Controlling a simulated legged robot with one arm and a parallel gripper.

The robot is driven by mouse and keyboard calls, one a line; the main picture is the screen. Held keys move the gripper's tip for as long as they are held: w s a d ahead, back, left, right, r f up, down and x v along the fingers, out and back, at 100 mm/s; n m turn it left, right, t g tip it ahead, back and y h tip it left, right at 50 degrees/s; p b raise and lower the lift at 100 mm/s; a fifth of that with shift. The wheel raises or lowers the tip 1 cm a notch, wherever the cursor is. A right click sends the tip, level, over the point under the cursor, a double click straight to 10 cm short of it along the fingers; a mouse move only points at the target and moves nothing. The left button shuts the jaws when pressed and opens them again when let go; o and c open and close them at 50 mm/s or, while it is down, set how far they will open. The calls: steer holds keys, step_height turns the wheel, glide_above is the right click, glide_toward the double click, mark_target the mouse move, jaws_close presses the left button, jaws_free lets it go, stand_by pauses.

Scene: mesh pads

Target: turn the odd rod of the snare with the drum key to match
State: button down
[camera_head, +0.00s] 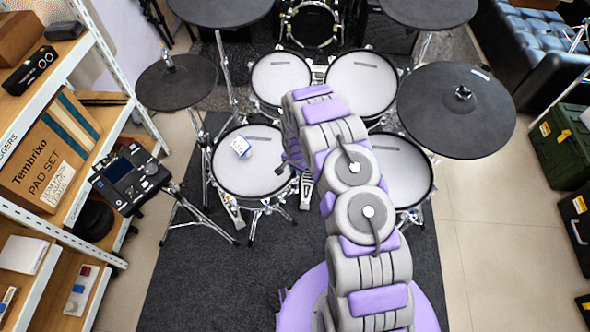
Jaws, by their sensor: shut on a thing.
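The snare (232,172) is the white mesh pad with a dark rim at the front left of the drum kit. A small white and blue item (241,147) lies on its head. My gripper (287,161) is at the snare's right rim, pointing down and partly hidden by my own arm. It is shut on the drum key, which is too small and dark to make out. I cannot tell whether the key touches a rod. The rods around the rim are too small to tell which is the odd one.
Other mesh pads (362,84) stand behind and to the right. Dark cymbal pads (455,110) overhang both sides. A drum module (130,178) on a stand and a shelf (45,235) are at left. The dark mat (200,285) is clear at front left.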

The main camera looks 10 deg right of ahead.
steer(key=shift+d, duration=0.15)
steer(key=shift+w+f+m+b, duration=0.1)
steer(key=shift+f+m+b, duration=0.15)
steer(key=shift+m+b, duration=0.6)
steer(key=m+b, duration=0.1)
steer(key=b, duration=0.2)
steer(key=shift+m, duration=0.25)
steer(key=m, duration=0.2)
steer(key=shift+r+m, duration=0.25)
steer(key=shift+m, duration=0.15)
steer(key=m, duration=0.7)
steer(key=shift+m, duration=0.3)
steer(key=shift+r+n+p, duration=0.15)
steer(key=shift+n+p, duration=0.7)
steer(key=shift+n, duration=0.15)
steer(key=shift+s+a+r+p, duration=0.1)
steer(key=shift+r+p, duration=0.05)
steer(key=shift+r, duration=0.55)
steer(key=shift+s+a+r+p, duration=0.1)
steer(key=shift+r+p, duration=0.05)
steer(key=shift+r, duration=0.55)
